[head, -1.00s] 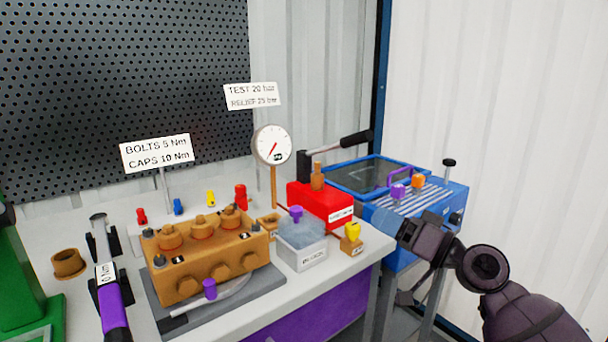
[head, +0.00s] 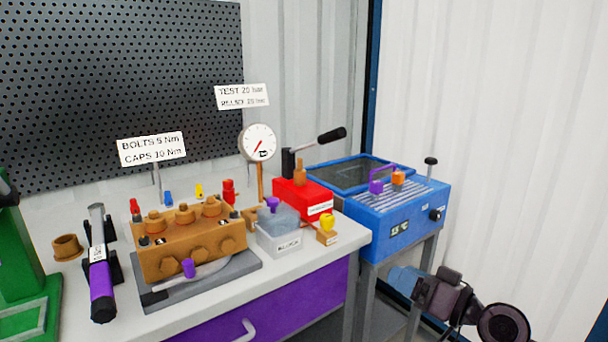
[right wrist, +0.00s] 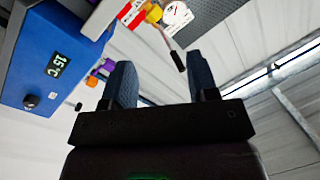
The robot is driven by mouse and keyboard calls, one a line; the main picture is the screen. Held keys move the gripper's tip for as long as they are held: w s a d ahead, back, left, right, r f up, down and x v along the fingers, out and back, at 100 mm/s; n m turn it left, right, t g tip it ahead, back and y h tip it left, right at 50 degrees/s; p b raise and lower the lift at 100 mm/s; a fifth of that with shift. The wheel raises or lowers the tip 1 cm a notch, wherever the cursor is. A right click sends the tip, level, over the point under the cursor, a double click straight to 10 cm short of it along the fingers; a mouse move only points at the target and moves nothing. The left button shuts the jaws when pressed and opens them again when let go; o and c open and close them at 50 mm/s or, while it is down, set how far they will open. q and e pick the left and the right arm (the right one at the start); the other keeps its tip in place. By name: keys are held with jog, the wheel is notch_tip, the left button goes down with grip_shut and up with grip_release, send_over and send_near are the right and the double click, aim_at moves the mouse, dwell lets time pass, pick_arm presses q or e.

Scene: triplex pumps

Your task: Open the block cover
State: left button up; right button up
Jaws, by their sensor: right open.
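A small grey box (head: 280,244) with a label too blurred to read stands near the bench's front edge. A translucent cover (head: 284,221) with a purple knob (head: 272,204) sits on top of it. I cannot tell for certain that this is the block cover. A bronze pump block (head: 190,241) with several caps stands on a grey plate to its left. My right gripper (head: 402,279) is low at the right, in front of and below the blue bath, apart from the box. In the right wrist view its two fingers (right wrist: 160,82) are spread with nothing between them. My left gripper is out of view.
The blue bath (head: 393,235) on a stand is right of the bench, with purple and orange handled pieces on top. A red hand pump (head: 304,198), a pressure gauge (head: 258,143) and a yellow-knobbed piece (head: 327,227) surround the box. A purple-handled wrench (head: 102,285) lies left.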

jog(key=s+d+f+h, duration=0.45)
jog(key=s+f, duration=0.45)
jog(key=f, duration=0.4)
jog(key=s+d+f+n+g+h, duration=0.1)
jog(key=s+d+f+h, duration=0.1)
jog(key=s+f, duration=0.35)
jog(key=s+d+f+n+g+h, duration=0.1)
jog(key=s+d+f, duration=0.2)
jog(key=s, duration=0.6)
jog(key=s+d+f+n+g+h, duration=0.1)
jog(key=s+d+f+h, duration=0.1)
jog(key=s+f, duration=0.35)
jog(key=s+d+r+n+h, duration=0.1)
jog(key=s+d+h, duration=0.1)
jog(key=s, duration=1)
jog(key=shift+a+m, duration=2.2)
jog(key=shift+a, duration=0.4)
pick_arm(q)
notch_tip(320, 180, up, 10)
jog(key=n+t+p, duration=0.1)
jog(key=p, duration=1.2)
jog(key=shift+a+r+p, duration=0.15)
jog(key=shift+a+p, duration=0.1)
jog(key=shift+p, duration=0.05)
pick_arm(e)
notch_tip(320, 180, up, 11)
jog(key=m+t+h, duration=0.1)
jog(key=shift+w+d+f, duration=0.2)
jog(key=shift+w+d, duration=0.1)
jog(key=shift+w, duration=0.05)
